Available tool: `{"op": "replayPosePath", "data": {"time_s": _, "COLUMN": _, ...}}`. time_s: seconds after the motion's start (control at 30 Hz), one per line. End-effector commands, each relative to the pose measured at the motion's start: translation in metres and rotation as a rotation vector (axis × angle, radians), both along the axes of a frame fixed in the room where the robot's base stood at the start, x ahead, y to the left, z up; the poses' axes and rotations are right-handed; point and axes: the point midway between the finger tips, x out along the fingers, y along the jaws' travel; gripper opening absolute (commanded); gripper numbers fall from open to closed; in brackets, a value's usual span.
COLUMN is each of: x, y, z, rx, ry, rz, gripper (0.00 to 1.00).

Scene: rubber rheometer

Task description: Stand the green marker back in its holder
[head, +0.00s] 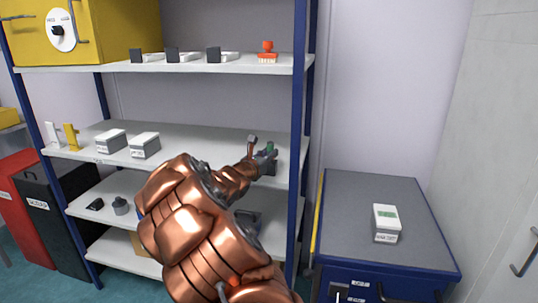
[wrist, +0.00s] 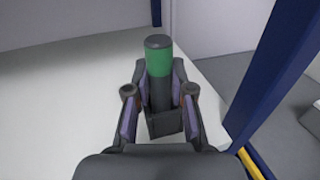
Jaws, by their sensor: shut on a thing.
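The green marker (wrist: 158,62) is upright between the fingers of my gripper (wrist: 160,88) in the wrist view. It has a dark cap on top, a green band and a dark lower body. My gripper is shut on it. A dark box-shaped holder (wrist: 164,124) is at the marker's lower end. I cannot tell whether the marker's foot is inside it or just above or behind it. In the head view, a bit of the marker's green (head: 270,149) shows beside my gripper (head: 262,158), near the right end of the middle shelf (head: 200,128).
A blue shelf post (wrist: 275,75) stands close on the right. Two white boxes (head: 145,146) and a yellow piece (head: 71,137) are on the shelf's left. The upper shelf (head: 110,67) is overhead. A blue cabinet (head: 350,205) with a small white device (head: 386,222) is to the right.

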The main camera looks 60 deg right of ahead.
Motion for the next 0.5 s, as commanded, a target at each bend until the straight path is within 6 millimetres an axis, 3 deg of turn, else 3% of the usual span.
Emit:
{"op": "replayPosePath", "data": {"time_s": 0.27, "x": -0.0003, "y": -0.0002, "z": -0.0036, "rx": 0.0, "ry": 0.001, "rz": 0.0, "gripper": 0.0}}
{"op": "replayPosePath", "data": {"time_s": 0.3, "x": -0.0002, "y": -0.0001, "z": -0.0026, "rx": 0.0, "ry": 0.0, "rz": 0.0, "gripper": 0.25}}
{"op": "replayPosePath", "data": {"time_s": 0.5, "x": -0.0001, "y": -0.0001, "z": -0.0022, "rx": 0.0, "ry": 0.0, "rz": 0.0, "gripper": 0.46}}
